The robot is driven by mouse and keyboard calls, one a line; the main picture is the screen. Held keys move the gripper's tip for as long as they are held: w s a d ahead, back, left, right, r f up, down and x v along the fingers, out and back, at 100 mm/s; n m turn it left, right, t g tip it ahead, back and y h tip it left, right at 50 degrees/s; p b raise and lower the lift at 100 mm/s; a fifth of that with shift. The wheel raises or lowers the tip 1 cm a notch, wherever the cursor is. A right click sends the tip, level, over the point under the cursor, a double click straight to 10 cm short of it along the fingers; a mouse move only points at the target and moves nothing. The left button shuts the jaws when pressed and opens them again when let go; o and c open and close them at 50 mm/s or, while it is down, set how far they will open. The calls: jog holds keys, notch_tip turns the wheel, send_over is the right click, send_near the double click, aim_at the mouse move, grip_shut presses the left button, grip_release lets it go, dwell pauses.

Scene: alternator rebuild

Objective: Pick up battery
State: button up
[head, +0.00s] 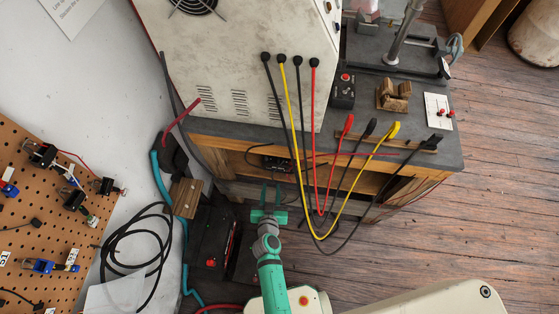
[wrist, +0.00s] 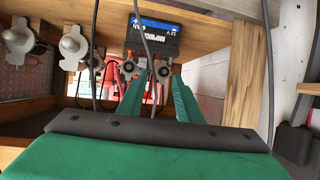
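In the wrist view a black battery with a blue and white label marked 12 V (wrist: 153,37) sits ahead of my gripper (wrist: 160,78), in the wooden shelf space. Its label looks upside down in that view. The two green fingers are apart with nothing held between them, and the battery is beyond their tips. Cables cross in front of the battery and partly hide it. In the head view my gripper (head: 271,188) is in front of the opening under the bench, and a dark object (head: 277,163), probably the battery, shows in the opening.
A black box (head: 207,236) stands left of my arm. The bench top (head: 440,155) overhangs the shelf. Clear wooden floor (head: 400,240) lies to the right.

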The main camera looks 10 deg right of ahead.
jog(key=shift+w+d+f+m+h, duration=0.3)
jog(key=shift+w+d+f, duration=0.75)
jog(key=shift+w, duration=2)
jog(key=shift+w+d+f+m+h, duration=0.15)
jog(key=shift+w+d+f+h, duration=0.25)
jog(key=shift+w+d, duration=1.95)
jog(key=shift+w+d+f+m+h, duration=0.3)
jog(key=shift+w+d+f, duration=0.35)
jog(key=shift+w, duration=3.15)
jog(key=shift+a+f, duration=0.15)
grip_shut()
jog(key=shift+w+r, duration=0.15)
jog(key=shift+r, duration=0.05)
